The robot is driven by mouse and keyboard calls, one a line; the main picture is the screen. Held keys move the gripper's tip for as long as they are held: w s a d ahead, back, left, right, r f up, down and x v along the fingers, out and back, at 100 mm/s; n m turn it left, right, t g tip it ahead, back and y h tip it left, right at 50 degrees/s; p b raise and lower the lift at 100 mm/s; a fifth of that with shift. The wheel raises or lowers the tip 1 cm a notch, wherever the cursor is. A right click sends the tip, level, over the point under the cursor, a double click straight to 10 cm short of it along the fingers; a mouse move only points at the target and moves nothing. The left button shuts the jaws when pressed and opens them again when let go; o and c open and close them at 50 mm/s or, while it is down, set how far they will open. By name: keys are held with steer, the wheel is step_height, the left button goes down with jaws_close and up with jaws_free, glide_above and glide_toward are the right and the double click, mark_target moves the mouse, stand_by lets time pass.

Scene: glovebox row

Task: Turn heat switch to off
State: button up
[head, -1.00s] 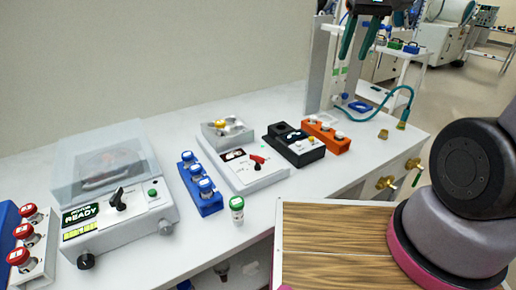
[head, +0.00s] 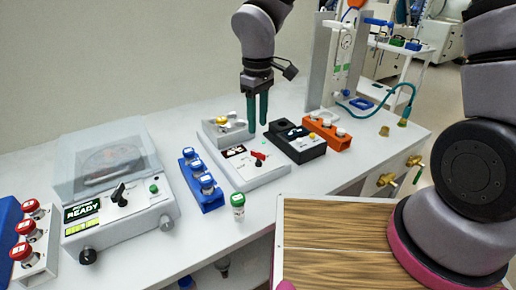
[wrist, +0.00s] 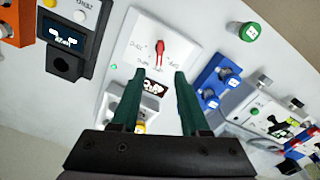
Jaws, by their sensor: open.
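A white bench device (head: 262,173) stands in the middle of the bench. It carries a small red switch lever (head: 258,155), which I take as the heat switch; the lettering around it is too small to read. In the wrist view the red lever (wrist: 160,52) sits ahead of the fingertips, on the white face, near a dark display (wrist: 154,87). My gripper (head: 258,125) points down with green fingers, open and empty, above the rear of this device. In the wrist view my gripper (wrist: 156,80) has its fingers apart, with nothing between them, short of the lever.
A black device (head: 295,143) and an orange rack (head: 327,134) stand close on the right. A blue rack (head: 208,196) and a lidded machine (head: 120,210) stand on the left. A green-capped vial (head: 238,205) stands in front.

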mark_target(258, 153)
step_height(258, 153, down, 9)
steer(key=shift+f, duration=0.15)
steer(key=shift+c, duration=0.3)
jaws_close()
